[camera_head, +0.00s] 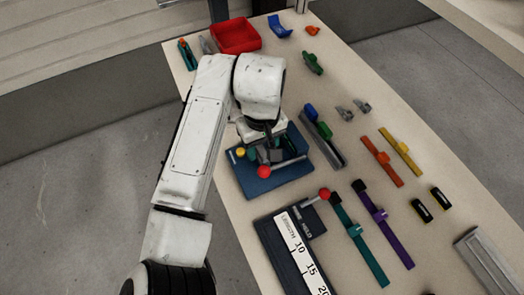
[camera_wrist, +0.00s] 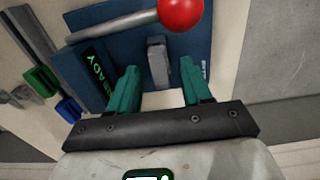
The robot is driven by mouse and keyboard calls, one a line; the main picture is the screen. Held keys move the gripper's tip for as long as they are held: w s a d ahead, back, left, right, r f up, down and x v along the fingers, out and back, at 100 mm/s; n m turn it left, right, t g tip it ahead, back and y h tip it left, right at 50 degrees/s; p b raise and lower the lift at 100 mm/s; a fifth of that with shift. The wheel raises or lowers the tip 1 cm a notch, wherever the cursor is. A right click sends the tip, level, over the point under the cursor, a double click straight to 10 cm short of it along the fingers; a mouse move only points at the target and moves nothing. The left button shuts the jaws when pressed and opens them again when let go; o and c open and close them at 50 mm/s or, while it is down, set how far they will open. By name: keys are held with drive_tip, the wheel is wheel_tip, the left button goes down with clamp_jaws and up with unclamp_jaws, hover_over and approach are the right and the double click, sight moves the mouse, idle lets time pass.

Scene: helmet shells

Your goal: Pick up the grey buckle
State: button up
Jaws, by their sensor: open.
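Two small grey pieces, which look like grey buckles, lie on the table right of my arm: one nearer (camera_head: 343,113) and one farther (camera_head: 361,106). My gripper (camera_head: 266,157) is over the blue fixture (camera_head: 262,188), apart from those two pieces. In the wrist view its green fingers (camera_wrist: 157,88) are spread with nothing clasped between them. Beyond the fingertips a grey block (camera_wrist: 157,62) stands at the blue fixture (camera_wrist: 130,50); I cannot tell whether it is a buckle or part of the fixture.
The fixture has a lever with a red ball (camera_wrist: 181,12). A grey rail (camera_head: 334,153) with blue and green pieces lies to its right. Several straps, such as the orange one (camera_head: 383,162), lie farther right. A red tray (camera_head: 237,35) stands at the back.

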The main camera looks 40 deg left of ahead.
drive_tip(key=shift+f, duration=0.8)
drive_tip(key=shift+c, duration=0.3)
clamp_jaws()
